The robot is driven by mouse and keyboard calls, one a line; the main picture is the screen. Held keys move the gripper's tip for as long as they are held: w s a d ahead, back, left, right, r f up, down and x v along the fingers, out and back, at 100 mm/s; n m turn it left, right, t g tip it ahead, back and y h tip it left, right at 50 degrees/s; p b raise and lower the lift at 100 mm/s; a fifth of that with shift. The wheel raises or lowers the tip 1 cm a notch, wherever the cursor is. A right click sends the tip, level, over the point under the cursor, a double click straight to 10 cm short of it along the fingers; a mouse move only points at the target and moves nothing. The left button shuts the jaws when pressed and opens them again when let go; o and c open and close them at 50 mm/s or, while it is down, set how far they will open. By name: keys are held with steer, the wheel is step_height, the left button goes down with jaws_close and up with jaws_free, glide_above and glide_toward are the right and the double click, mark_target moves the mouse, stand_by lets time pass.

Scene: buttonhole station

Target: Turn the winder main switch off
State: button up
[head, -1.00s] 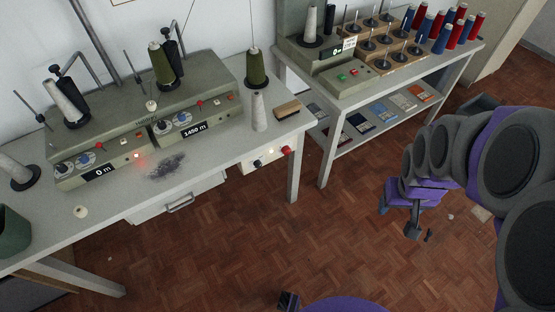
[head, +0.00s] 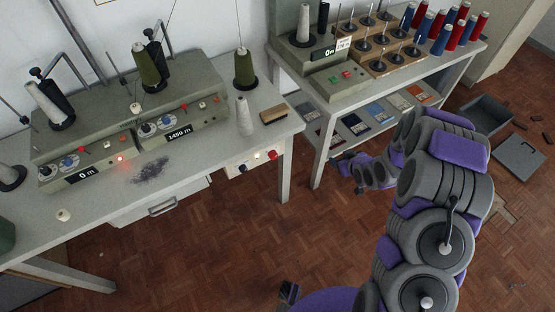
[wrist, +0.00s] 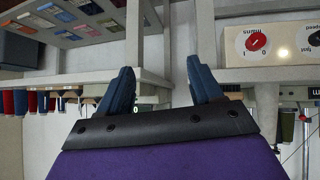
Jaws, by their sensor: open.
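The main switch is a red knob (head: 273,155) on a white panel (head: 252,162) under the right front edge of the winder table. The wrist view shows the red knob (wrist: 256,42) large and upside down, on a plate marked "mains", with 0 and 1 beside it. A pale mark shows on the knob; I cannot tell surely which figure it points to. My gripper (wrist: 160,85) is open and empty, its blue fingers apart, with the knob off to its right. In the head view my gripper (head: 343,166) is right of the knob, apart from it.
The winder table (head: 105,219) stands left, with a lit red lamp (head: 120,158) on the winder. The shelf table (head: 318,168) is close behind my gripper. A grey crate (head: 485,117) lies on the floor at right. Floor before the tables is clear.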

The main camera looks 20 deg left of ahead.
steer(key=s+a+f+y, duration=0.1)
steer(key=a+f+y, duration=0.1)
steer(key=a+f, duration=0.2)
steer(key=t+y+p, duration=0.1)
steer(key=t+y, duration=0.3)
steer(key=y, duration=0.2)
glide_toward(275, 158)
steer(key=shift+m, duration=0.5)
steer(key=b+x, duration=0.5)
steer(key=x, duration=0.3)
steer(key=shift+w+a, duration=0.2)
steer(key=shift+a, duration=0.15)
steer(key=shift+c, duration=0.2)
steer(key=c, duration=1)
